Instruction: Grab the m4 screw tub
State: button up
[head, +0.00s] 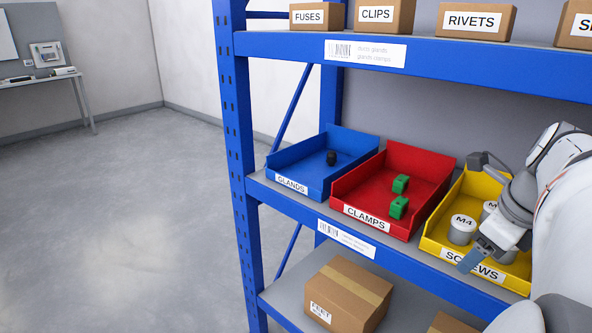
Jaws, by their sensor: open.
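The M4 screw tub (461,229) is a small grey tub with M4 on its white lid. It stands upright in the left part of the yellow SCREWS bin (437,240) on the middle shelf. A second grey tub (489,209) stands just behind and right of it, its label partly hidden by my gripper. My gripper (476,254) is open and reaches over the yellow bin from the right. In the picture its visible finger lies just right of and below the M4 tub. I cannot tell whether it touches the tub. My arm hides the bin's right side.
Left of the yellow bin are a red CLAMPS bin (340,203) with green clamps and a blue GLANDS bin (310,185) with a dark part. Boxes stand above and below. A blue rack post (238,150) stands left, with open floor (110,220) beyond.

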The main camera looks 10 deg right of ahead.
aim_at(467, 224)
jog(key=d+m, duration=0.1)
jog(key=m, duration=0.1)
jog(key=s+d+m+b, duration=0.1)
jog(key=d+m, duration=0.1)
jog(key=s+d+m+b, duration=0.1)
jog(key=m, duration=0.1)
jog(key=shift+s+d+f, duration=0.1)
jog(key=shift+d+f, duration=0.2)
jog(key=shift+d, duration=0.1)
jog(key=shift+d+m+t, duration=0.15)
jog(key=shift+m+t, duration=0.15)
jog(key=shift+m, duration=0.1)
jog(key=w, duration=0.7)
jog(key=w+d+b, duration=0.1)
jog(key=w, duration=0.3)
jog(key=shift+w+r, duration=0.1)
jog(key=shift+w, duration=0.05)
jog(key=b+x, duration=0.1)
jog(key=x, duration=0.4)
jog(key=shift+w+b, duration=0.2)
jog(key=shift+b, duration=0.15)
jog(key=c, duration=1.1)
